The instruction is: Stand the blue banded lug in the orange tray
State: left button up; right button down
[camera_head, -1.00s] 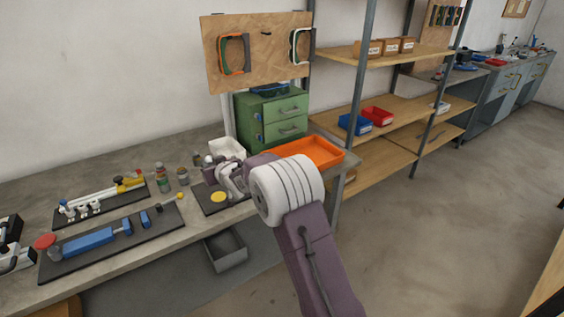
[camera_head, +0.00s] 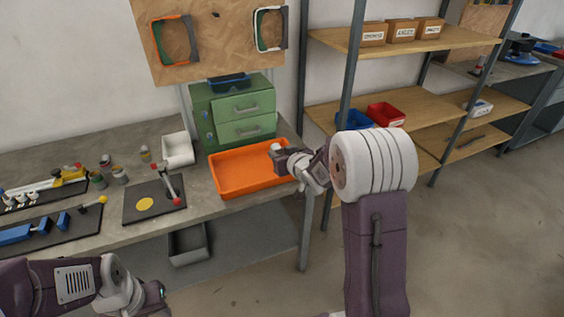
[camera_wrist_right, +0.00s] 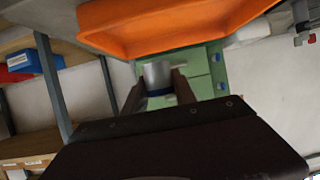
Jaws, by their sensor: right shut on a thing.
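The orange tray (camera_head: 225,190) lies on the right end of the bench and looks empty. It also shows across the top of the right wrist view (camera_wrist_right: 165,45). My right gripper (camera_head: 281,158) is at the tray's right edge, apparently above the rim. In the right wrist view its two fingers (camera_wrist_right: 158,92) are shut on the lug (camera_wrist_right: 156,73), a pale grey cylinder with a blue band. In the head view only the lug's light end (camera_head: 275,147) shows above the fingers. My left gripper (camera_head: 154,298) is low at the lower left, and its fingers are not clear.
A green drawer cabinet (camera_head: 232,112) stands behind the tray, and a white bin (camera_head: 178,149) stands to its left. A grey bin (camera_head: 189,246) sits below the bench. Shelving (camera_head: 440,103) stands to the right.

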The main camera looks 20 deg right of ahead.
jog(key=shift+d+r, duration=0.5)
jog(key=shift+r, duration=0.05)
jog(key=shift+r+h, duration=0.15)
jog(key=shift+h, duration=0.15)
jog(key=shift+a, duration=0.25)
jog(key=b, duration=0.1)
send_over(263, 166)
notch_tip(263, 166, down, 7)
jog(key=shift+r, duration=0.1)
jog(key=shift+w, duration=0.15)
notch_tip(263, 166, down, 4)
jog(key=shift+f+b, duration=0.2)
jog(key=shift+b, duration=0.15)
pick_arm(q)
jog(key=shift+a+f, duration=0.3)
jog(key=shift+f, duration=0.5)
jog(key=shift+f, duration=0.1)
